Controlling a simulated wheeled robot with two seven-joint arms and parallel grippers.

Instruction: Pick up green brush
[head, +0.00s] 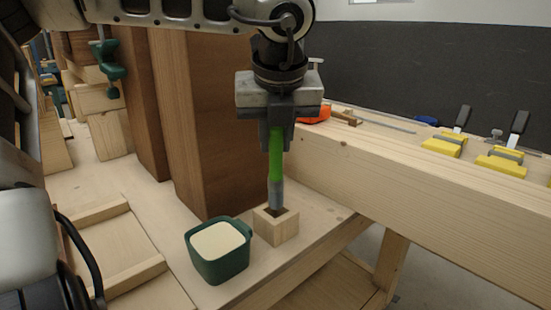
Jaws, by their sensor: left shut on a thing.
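The green brush (275,158) stands upright, its grey lower part (276,194) reaching down into the opening of a small square wooden block (276,229). My left gripper (276,135) is above the block, pointing down, and is shut on the top of the green handle. The brush's lower end is hidden inside the block. I cannot tell whether it touches the bottom. My right gripper does not show.
A dark green cup with cream-coloured contents (217,249) stands just left of the block. Tall brown wooden boards (211,120) rise close behind. A thick light beam (420,193) runs to the right, with yellow clamps (444,144) and an orange tool (316,115) beyond it.

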